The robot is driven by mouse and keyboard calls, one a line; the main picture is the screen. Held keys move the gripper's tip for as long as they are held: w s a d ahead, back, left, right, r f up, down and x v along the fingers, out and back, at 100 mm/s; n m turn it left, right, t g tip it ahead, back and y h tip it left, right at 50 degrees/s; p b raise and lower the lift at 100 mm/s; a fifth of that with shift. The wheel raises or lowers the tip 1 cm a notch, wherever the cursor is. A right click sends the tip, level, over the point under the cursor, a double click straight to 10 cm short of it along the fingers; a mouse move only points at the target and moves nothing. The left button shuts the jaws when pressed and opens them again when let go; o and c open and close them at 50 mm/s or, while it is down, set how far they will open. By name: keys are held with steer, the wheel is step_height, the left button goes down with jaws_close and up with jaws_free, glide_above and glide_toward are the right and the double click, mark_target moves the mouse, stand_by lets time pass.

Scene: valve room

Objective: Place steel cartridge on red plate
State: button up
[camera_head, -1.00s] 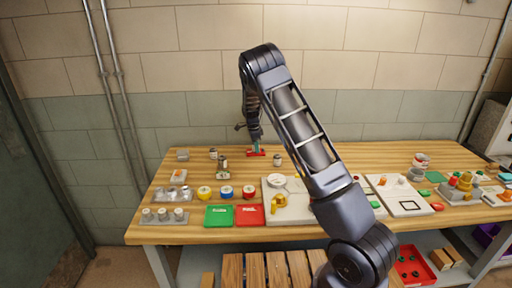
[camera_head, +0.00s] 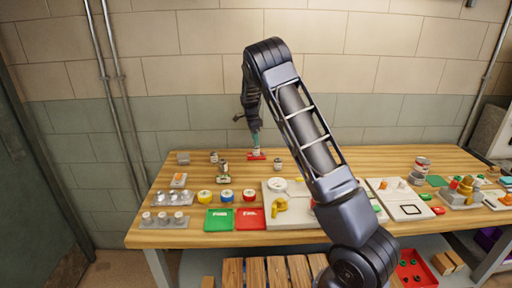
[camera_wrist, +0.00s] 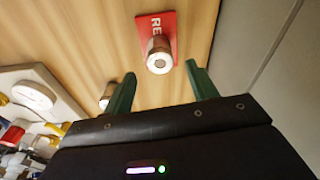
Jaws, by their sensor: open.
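The red plate (camera_wrist: 169,23) lies flat on the table near its back edge; white lettering shows on it in the wrist view. The steel cartridge (camera_wrist: 159,57) stands on the red plate, over its near part in the wrist view. My gripper (camera_wrist: 160,85) is open, with its green fingers apart and no object between them. The cartridge is just beyond the fingertips and looks clear of them. In the head view, my gripper (camera_head: 255,139) is above the red plate (camera_head: 257,157) at the back of the table. The cartridge is small there, just under the fingers.
Other small metal cylinders stand nearby, one right of the plate (camera_head: 277,164) and some to its left (camera_head: 223,168). Green (camera_head: 219,219) and red trays (camera_head: 250,219) lie at the front. A pale board (camera_head: 290,214) with fittings lies in the middle. The wall is close behind.

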mark_target(254, 146)
steer(key=r, duration=0.4)
steer(key=shift+a+r, duration=0.35)
steer(key=shift+r, duration=0.05)
steer(key=shift+s+d+r, duration=0.1)
steer(key=shift+d+r, duration=0.05)
steer(key=shift+r, duration=0.05)
steer(key=s+d+r+n+t+y, duration=0.1)
steer(key=s+d+r+n, duration=0.3)
steer(key=s+d+r, duration=0.6)
steer(key=s+d+r+n+y, duration=0.2)
steer(key=s+d+r+n, duration=0.1)
steer(key=s+d+r, duration=0.65)
steer(key=s+d+f+n+t, duration=0.1)
steer(key=s+n, duration=0.3)
steer(key=s, duration=1.2)
steer(key=s+d+f+n+t+h, duration=0.1)
steer(key=s+n, duration=0.4)
steer(key=s, duration=1)
steer(key=shift+s+d+f+t+h, duration=0.15)
steer(key=shift+s+d+t+h, duration=0.2)
steer(key=shift+d+t, duration=0.4)
